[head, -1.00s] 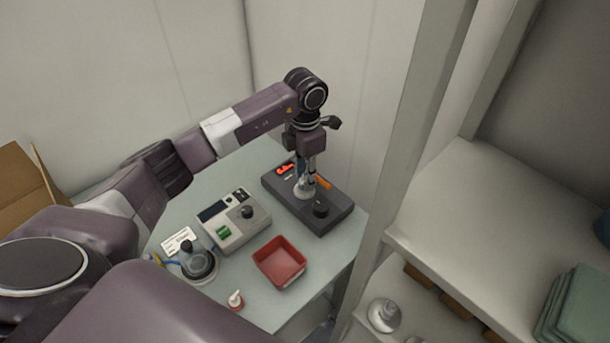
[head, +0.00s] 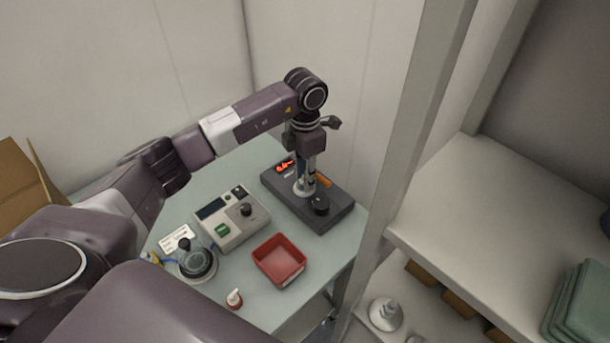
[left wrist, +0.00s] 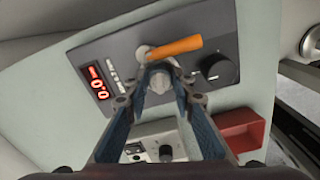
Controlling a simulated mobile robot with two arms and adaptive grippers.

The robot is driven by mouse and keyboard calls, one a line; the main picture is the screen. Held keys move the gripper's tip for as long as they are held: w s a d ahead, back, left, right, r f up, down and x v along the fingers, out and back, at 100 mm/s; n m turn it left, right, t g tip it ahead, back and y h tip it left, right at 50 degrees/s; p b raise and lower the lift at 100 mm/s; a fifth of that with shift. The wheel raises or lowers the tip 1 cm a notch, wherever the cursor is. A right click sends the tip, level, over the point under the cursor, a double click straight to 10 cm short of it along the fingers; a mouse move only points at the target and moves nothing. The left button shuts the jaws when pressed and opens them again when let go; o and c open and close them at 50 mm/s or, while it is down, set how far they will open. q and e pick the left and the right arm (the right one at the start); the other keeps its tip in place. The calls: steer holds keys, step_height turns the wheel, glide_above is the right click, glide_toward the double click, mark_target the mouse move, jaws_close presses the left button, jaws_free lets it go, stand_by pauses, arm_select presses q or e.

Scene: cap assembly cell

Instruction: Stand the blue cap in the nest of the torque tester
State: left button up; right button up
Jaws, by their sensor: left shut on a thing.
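The torque tester (head: 338,213) is a dark grey box at the back of the table, with a red lit display, an orange lever and a black knob. It also fills the upper part of the left wrist view (left wrist: 120,47). My left gripper (head: 305,184) points down onto it, over a silvery round seat. In the left wrist view its blue-padded fingers (left wrist: 158,88) close on a pale grey ribbed piece (left wrist: 159,79), just in front of the orange lever (left wrist: 182,46). I cannot make out a blue cap; the fingers may hide it. My right gripper is out of view.
A light grey meter (head: 232,217), a red tray (head: 279,261), a clear dome with a dark knob (head: 197,261) and a small red-and-white bottle (head: 235,299) stand nearer on the table. A post (head: 415,130) and shelf (head: 500,210) bound the right.

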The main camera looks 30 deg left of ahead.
arm_select(q)
steer(key=shift+f, duration=0.1)
stand_by(0.6)
steer(key=o, duration=0.7)
steer(key=shift+o, duration=0.2)
steer(key=shift+r+p, duration=2)
steer(key=shift+r, duration=1.6)
steer(key=shift+f, duration=0.1)
